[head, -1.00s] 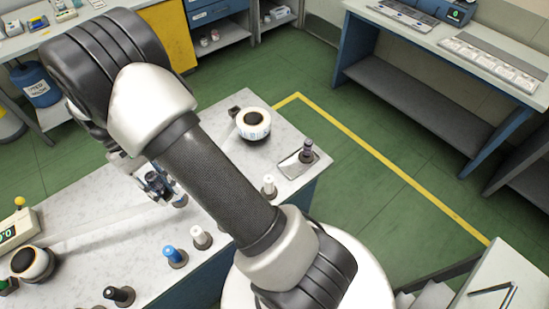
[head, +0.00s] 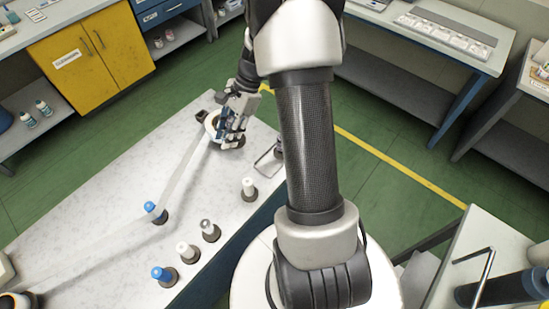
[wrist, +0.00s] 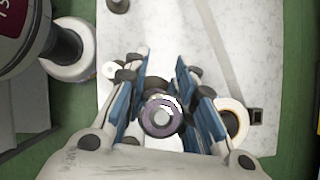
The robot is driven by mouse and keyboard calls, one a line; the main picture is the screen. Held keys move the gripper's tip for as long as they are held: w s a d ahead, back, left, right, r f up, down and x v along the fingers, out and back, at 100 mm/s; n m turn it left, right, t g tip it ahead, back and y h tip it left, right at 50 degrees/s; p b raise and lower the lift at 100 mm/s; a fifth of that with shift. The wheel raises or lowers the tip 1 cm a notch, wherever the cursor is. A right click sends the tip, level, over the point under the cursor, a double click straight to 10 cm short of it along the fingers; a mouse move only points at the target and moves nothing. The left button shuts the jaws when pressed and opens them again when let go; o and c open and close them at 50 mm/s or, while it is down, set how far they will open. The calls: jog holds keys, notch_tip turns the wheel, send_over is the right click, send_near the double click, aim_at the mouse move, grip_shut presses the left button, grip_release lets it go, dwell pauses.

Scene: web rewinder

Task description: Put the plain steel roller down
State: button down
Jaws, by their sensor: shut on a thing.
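My gripper (head: 232,122) is over the far end of the bench, beside the pale roll, in the head view. In the wrist view my gripper (wrist: 170,100) has its blue-padded fingers on both sides of the plain steel roller (wrist: 162,115). I see this roller end-on, as a greyish-purple ring with a pale centre. The fingers hide its sides, and I cannot tell whether its lower end touches anything. In the head view the hand hides it.
The pale roll with a dark core (wrist: 232,120) is close beside the fingers. A translucent web (head: 185,170) runs from it along the bench (head: 110,190). A shallow tray (head: 268,162) lies at the bench end. Capped posts, one white (head: 249,188) and one blue (head: 163,274), line the near edge.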

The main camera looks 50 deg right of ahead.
aim_at(255, 163)
jog(key=s+d+m+t+h, duration=0.2)
jog(key=s+d+m+t, duration=0.15)
jog(key=d+m, duration=0.55)
jog(key=shift+t, duration=0.25)
jog(key=f+b, duration=0.2)
jog(key=f, duration=0.4)
jog(key=f+b, duration=0.3)
jog(key=f, duration=0.3)
jog(key=f+b, duration=0.2)
jog(key=f, duration=0.4)
jog(key=shift+w+d+f, duration=0.15)
jog(key=shift+w+f, duration=0.05)
jog(key=shift+w, duration=0.15)
jog(key=shift+b, duration=0.3)
jog(key=shift+f, duration=0.15)
jog(key=c, duration=1.3)
grip_release()
jog(key=shift+s, duration=0.1)
